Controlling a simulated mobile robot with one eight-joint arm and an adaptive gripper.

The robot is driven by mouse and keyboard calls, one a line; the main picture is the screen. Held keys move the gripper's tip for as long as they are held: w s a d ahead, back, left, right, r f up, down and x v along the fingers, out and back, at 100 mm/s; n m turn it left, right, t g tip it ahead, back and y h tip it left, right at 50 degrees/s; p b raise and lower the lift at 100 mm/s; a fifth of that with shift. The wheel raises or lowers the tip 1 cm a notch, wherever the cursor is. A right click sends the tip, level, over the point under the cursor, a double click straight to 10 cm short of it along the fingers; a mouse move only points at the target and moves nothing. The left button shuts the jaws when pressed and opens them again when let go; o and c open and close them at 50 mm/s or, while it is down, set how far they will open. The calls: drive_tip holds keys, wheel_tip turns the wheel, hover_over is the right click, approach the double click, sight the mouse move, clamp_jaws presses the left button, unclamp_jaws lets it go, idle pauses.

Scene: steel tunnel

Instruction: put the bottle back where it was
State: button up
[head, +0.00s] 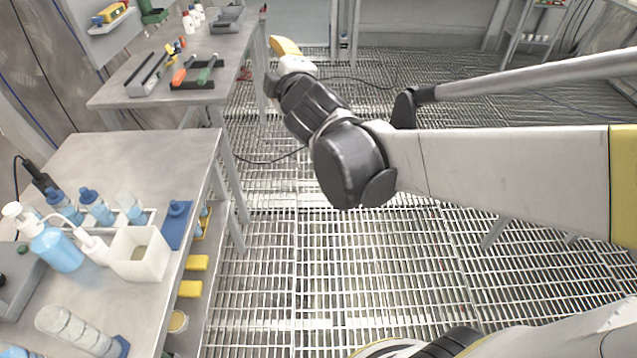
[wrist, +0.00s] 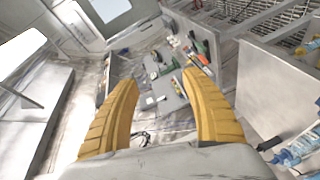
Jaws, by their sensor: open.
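Several bottles with blue caps or blue liquid, such as one blue-capped bottle (head: 97,208), stand in a rack on the near table (head: 150,160). A pump bottle (head: 57,250) with blue liquid stands in front of them. Small white bottles (head: 188,22) stand on the far table. I cannot tell which bottle the task means. Blue bottles (wrist: 300,148) also show at the right edge of the wrist view. My gripper (wrist: 157,82) is open with nothing between its yellow fingers. In the head view my gripper (head: 285,46) is raised beside the far table, away from the bottles.
A white square container (head: 140,255) and a blue object (head: 178,225) sit by the near table's right edge. A clear ridged cylinder (head: 72,328) lies at the front. Tool trays (head: 195,75) rest on the far table (head: 125,85). The grated floor (head: 265,270) is open.

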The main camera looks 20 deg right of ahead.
drive_tip(key=s+f+m+g, duration=0.4)
drive_tip(key=s+f+m, duration=0.3)
drive_tip(key=s, duration=0.5)
drive_tip(key=s+f+m+g, duration=0.5)
drive_tip(key=s+f+m, duration=0.2)
drive_tip(key=s, duration=0.5)
drive_tip(key=shift+s+d+f+y, duration=0.3)
drive_tip(key=shift+s+f+y, duration=0.1)
drive_tip(key=shift+f, duration=0.3)
